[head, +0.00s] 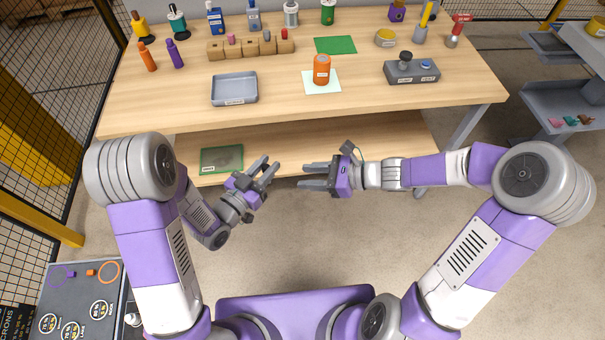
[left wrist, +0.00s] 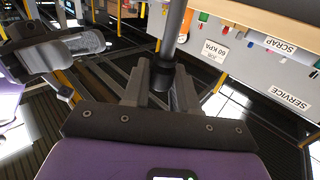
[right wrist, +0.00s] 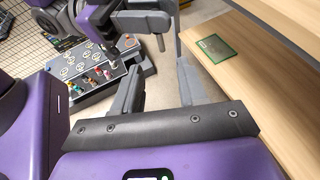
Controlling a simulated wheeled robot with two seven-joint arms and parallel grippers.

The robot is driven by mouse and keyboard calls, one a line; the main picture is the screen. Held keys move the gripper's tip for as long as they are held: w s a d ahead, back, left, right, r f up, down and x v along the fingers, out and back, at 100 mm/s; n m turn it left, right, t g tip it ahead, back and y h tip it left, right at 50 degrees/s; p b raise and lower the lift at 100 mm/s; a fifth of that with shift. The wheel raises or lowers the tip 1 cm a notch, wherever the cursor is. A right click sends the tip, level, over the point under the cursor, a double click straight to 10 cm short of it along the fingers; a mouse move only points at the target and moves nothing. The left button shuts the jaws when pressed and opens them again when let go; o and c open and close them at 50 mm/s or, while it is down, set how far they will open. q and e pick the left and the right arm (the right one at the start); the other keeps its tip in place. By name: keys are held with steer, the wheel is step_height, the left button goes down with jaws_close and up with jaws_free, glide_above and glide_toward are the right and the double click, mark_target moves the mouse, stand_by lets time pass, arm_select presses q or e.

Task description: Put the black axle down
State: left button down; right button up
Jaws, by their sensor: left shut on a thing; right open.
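The black axle (left wrist: 173,35) is a dark rod with a thicker collar, seen in the left wrist view between the fingers of my left gripper (left wrist: 160,85). The fingers are shut on it near the collar. In the head view my left gripper (head: 268,172) hangs in front of the bench's lower shelf, and the axle is hard to make out there. My right gripper (head: 312,175) is open and empty, just to the right of the left one, its fingers pointing left toward it. It also shows in the right wrist view (right wrist: 162,75).
The wooden bench (head: 130,105) holds a grey tray (head: 234,102), an orange cylinder (head: 321,68) on a pale mat, a grey button box (head: 400,77) and a wooden block rack (head: 222,48). A green labelled mat (head: 221,159) lies on the lower shelf; the shelf beside it is bare.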

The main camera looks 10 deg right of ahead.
steer(key=x, duration=1.2)
steer(key=shift+r, duration=0.15)
steer(key=shift+c, duration=0.2)
jaws_close()
arm_select(q)
steer(key=c, duration=0.8)
jaws_free()
